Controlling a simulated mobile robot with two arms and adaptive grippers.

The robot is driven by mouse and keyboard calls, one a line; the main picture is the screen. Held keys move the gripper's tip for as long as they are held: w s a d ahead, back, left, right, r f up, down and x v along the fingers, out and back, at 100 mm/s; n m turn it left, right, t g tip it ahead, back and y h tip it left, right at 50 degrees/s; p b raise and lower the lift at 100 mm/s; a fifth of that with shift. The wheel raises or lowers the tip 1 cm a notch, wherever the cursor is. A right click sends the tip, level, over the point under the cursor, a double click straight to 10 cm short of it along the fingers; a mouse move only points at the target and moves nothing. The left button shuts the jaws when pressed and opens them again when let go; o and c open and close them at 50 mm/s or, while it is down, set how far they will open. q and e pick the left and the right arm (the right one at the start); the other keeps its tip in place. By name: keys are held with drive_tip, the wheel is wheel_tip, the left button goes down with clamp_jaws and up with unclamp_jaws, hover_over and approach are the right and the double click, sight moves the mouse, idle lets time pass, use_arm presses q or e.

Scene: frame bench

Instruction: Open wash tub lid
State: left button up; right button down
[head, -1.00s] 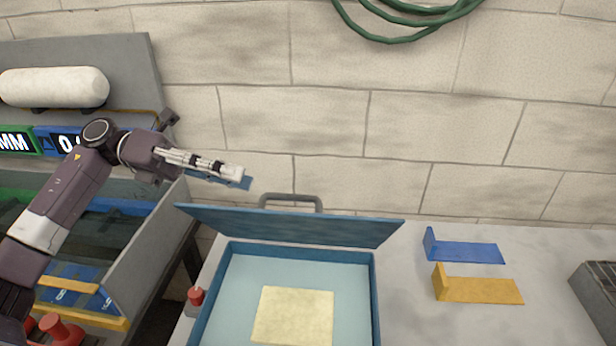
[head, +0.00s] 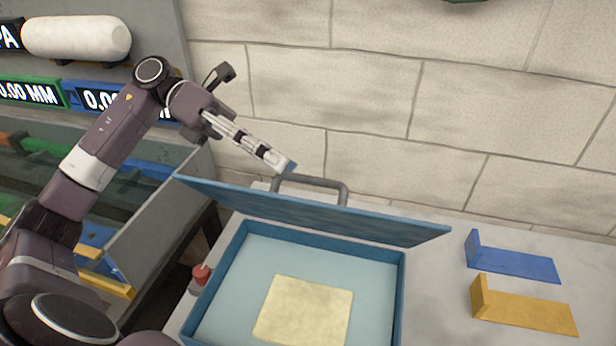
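The blue wash tub (head: 232,262) stands on the grey bench. Its blue lid (head: 310,212) is raised at the tub's back side, tilted up and seen nearly edge-on. A grey handle (head: 318,184) sticks up beyond the lid's upper edge. Inside the tub, a pale yellow square (head: 303,311) lies on the light blue bottom. My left gripper (head: 284,164) is above and behind the lid's left part, just left of the handle; its fingers look close together, and I see nothing held between them. Contact with the lid cannot be told. My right gripper is not in view.
A red knob (head: 201,274) sits at the tub's left side. A blue bracket (head: 513,262) and a yellow bracket (head: 525,307) lie on the bench (head: 440,300) to the right. A grey rack with coloured bins and a white roll (head: 77,38) stands at the left. A brick wall closes the back.

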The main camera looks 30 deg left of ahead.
sight(307, 177)
use_arm(q)
drive_tip(key=p+x, duration=0.1)
drive_tip(key=x, duration=0.4)
drive_tip(key=shift+d+r, duration=0.1)
drive_tip(key=shift+d, duration=0.05)
drive_tip(key=shift+d+f, duration=0.2)
drive_tip(key=shift+d, duration=0.2)
drive_tip(key=shift+c, duration=0.4)
clamp_jaws()
